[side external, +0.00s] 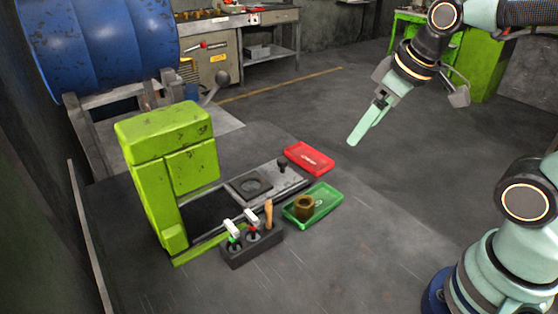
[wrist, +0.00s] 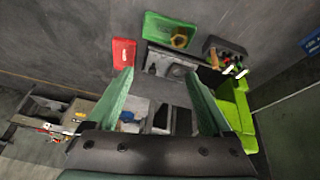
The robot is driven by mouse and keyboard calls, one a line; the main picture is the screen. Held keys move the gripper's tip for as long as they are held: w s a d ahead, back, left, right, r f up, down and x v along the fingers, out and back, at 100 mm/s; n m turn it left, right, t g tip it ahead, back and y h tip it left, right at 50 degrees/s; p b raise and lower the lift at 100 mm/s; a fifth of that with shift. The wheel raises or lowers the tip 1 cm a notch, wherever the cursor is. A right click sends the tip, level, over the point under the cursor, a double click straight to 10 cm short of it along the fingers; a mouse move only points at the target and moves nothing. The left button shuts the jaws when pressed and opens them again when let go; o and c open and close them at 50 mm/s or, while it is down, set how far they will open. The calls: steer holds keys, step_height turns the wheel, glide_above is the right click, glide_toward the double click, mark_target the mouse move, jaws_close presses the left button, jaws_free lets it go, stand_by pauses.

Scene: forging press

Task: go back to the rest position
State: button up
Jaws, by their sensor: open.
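My gripper (side external: 368,122) hangs in the air to the right of the work table, above and apart from everything on it. In the wrist view its two pale green fingers (wrist: 160,100) stand wide apart with nothing between them. The green press (side external: 170,165) stands on the table, with a sliding plate and die (side external: 250,184) in front of it. A green tray (side external: 330,198) holds a brass-coloured hollow part (side external: 304,207). An empty-looking red tray (side external: 309,158) lies behind the green one.
A dark control box (side external: 252,245) with levers and a wooden handle stands at the table's front. A blue drum (side external: 97,45) rests on a stand at the back left. A workbench (side external: 235,45) stands behind. The table's right part is clear.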

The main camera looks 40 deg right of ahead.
steer(key=shift+s+d+r+m+t, duration=0.15)
steer(key=shift+s+m, duration=0.2)
steer(key=shift+m, duration=0.25)
steer(key=shift+s+d+f+m+t, duration=0.15)
steer(key=shift+s+m, duration=0.15)
steer(key=shift+m, duration=0.3)
steer(key=shift+r, duration=0.15)
